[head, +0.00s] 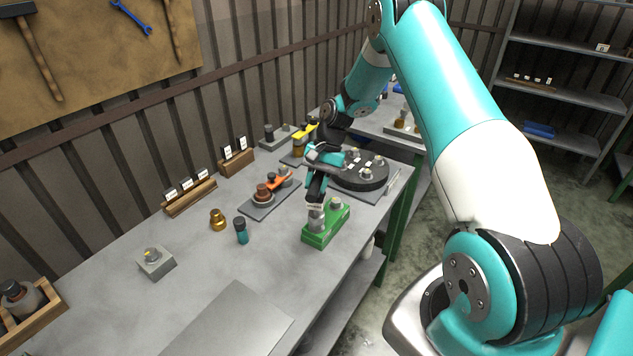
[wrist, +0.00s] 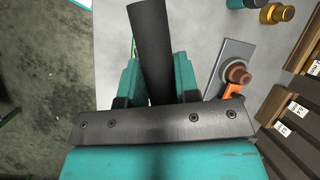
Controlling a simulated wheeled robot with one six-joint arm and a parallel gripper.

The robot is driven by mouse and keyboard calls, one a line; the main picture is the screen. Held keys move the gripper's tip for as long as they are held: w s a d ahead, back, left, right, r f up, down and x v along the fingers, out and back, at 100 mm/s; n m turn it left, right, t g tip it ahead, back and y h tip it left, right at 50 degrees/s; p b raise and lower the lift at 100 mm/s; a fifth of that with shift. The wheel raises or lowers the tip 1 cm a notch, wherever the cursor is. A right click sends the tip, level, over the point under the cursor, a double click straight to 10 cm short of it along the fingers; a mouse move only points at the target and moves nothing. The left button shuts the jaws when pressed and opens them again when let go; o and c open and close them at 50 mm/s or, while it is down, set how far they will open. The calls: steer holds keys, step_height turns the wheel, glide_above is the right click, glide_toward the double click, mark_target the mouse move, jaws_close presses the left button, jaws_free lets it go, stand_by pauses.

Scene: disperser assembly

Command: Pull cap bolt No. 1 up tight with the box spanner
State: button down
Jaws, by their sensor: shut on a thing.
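My gripper (head: 316,196) points down over the green block (head: 325,234) near the table's right edge. In the wrist view its teal fingers (wrist: 158,82) are shut on a dark round bar (wrist: 150,38), which looks like the box spanner. The round black plate (head: 344,182) with several pale bolt heads lies behind my gripper. Which is cap bolt No. 1 I cannot tell.
Left of my gripper is a grey plate with a brown knob and orange lever (head: 279,183). Label racks line the wall. The front tabletop is mostly clear.

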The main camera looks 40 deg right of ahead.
steer(key=shift+f+b, duration=0.3)
steer(key=shift+f, duration=0.7)
steer(key=shift+f+b, duration=0.2)
steer(key=shift+b, duration=0.1)
steer(key=m+t, duration=0.1)
steer(key=m, duration=0.2)
steer(key=m+t, duration=0.2)
steer(key=m, duration=0.2)
steer(key=m+t+h, duration=0.1)
steer(key=m, duration=0.2)
steer(key=m+t+h, duration=0.1)
steer(key=m, duration=0.3)
steer(key=shift+t, duration=0.4)
